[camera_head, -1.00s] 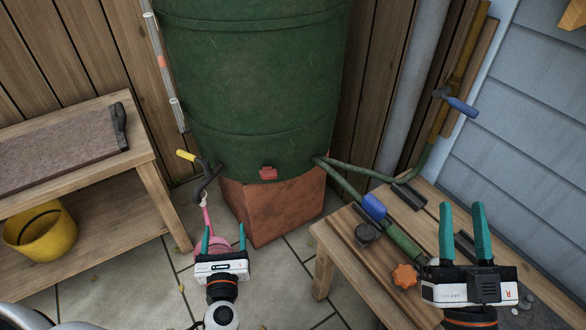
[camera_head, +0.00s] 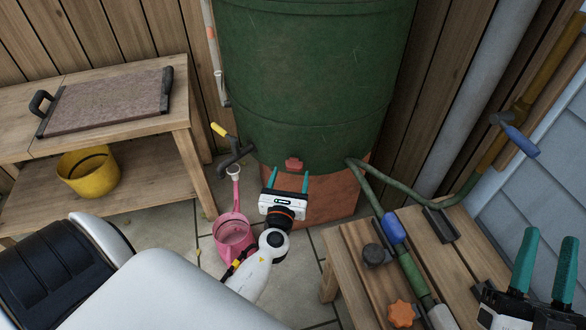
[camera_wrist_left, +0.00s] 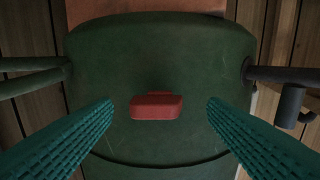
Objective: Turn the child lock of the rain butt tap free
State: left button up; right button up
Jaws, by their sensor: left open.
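The dark green rain butt (camera_head: 310,80) stands on a terracotta block plinth (camera_head: 335,195). A small red piece (camera_head: 293,164) sits low on its front; I cannot tell for sure whether it is the child lock. A dark tap (camera_head: 236,154) with a yellow handle (camera_head: 219,129) sticks out on the left. My left gripper (camera_head: 289,177) is open and empty just in front of the red piece. In the left wrist view the red piece (camera_wrist_left: 156,107) lies between the two teal fingers, apart from both. My right gripper (camera_head: 547,240) is open and empty at the lower right.
A pink watering can (camera_head: 232,232) stands under the tap. A wooden bench (camera_head: 180,130) with a yellow bucket (camera_head: 88,178) is at left. A slatted table (camera_head: 345,268) with an orange knob (camera_head: 401,313) and green hose (camera_head: 378,190) is at right.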

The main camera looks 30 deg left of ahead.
aim_at(292, 170)
pick_arm(q)
jog(key=shift+x, duration=1.75)
pick_arm(e)
jog(key=shift+s+r+t, duration=0.25)
jog(key=shift+r+t, duration=0.05)
pick_arm(q)
jog(key=c, duration=1)
